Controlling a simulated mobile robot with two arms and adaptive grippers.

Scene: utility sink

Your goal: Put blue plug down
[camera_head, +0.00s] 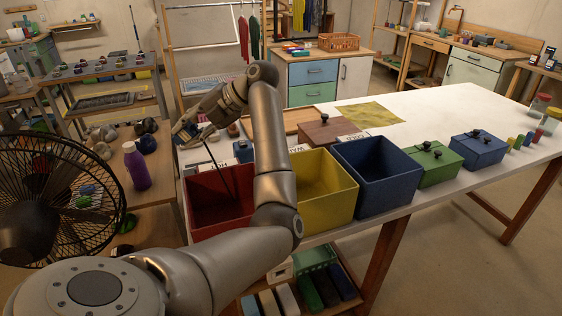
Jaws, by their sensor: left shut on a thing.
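My left gripper (187,134) is at the left end of the table, above and behind the red bin. It is shut on a small dark blue thing (207,130), which I take to be the blue plug, mostly hidden by the fingers. A thin dark cord or rod slants from near the gripper down into the red bin (207,215); I cannot tell what it joins. My right gripper is not in view.
Lidded green (436,166) and blue (480,150) boxes follow. A fan (55,200) and purple bottle (136,168) are left. The white tabletop (440,112) has free room.

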